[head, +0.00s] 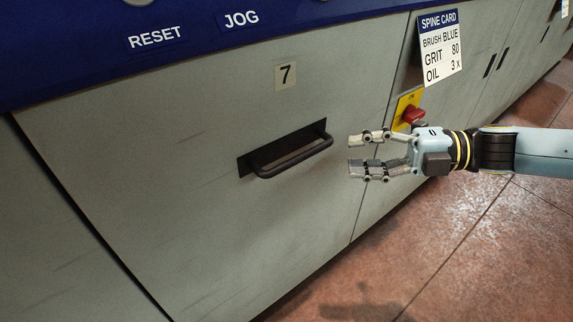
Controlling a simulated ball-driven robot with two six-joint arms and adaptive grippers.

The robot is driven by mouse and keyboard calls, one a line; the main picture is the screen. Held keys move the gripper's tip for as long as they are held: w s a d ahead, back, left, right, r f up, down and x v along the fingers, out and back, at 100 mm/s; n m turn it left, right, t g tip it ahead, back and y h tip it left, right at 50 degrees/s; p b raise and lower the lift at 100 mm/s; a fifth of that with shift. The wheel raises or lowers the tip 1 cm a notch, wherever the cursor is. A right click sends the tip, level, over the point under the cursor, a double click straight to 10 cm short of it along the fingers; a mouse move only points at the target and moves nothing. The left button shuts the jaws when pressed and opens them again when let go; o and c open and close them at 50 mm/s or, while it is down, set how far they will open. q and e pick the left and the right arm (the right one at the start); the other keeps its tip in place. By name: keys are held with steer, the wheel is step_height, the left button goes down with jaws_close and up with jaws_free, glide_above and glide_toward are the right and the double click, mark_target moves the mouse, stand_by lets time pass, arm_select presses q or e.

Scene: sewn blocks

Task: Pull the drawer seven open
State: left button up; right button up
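Drawer seven (190,220) is a large grey front panel marked with a "7" label (286,76). Its front looks flush with the cabinet. A dark bar handle (292,156) sticks out from a black recess plate below the label. My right gripper (352,156) comes in from the right, just right of the handle's right end. Its two fingers are spread apart with nothing between them, and it does not appear to touch the handle. My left gripper is not in view.
A red switch on a yellow plate (404,103) sits just behind my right gripper. A "SPINE CARD" sign (440,48) hangs above it. A blue strip (60,46) with RESET and JOG runs along the top. The tiled floor (440,255) below is clear.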

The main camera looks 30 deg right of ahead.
mark_target(307, 157)
steer(key=b+x, duration=0.3)
steer(key=x, duration=0.7)
steer(key=shift+a+f, duration=0.1)
steer(key=shift+a, duration=0.05)
steer(key=shift+c, duration=0.7)
jaws_close()
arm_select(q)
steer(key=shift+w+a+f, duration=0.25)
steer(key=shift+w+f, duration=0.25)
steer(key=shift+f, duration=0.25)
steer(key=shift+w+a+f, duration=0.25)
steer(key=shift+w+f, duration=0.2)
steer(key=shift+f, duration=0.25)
arm_select(e)
steer(key=shift+w, duration=0.1)
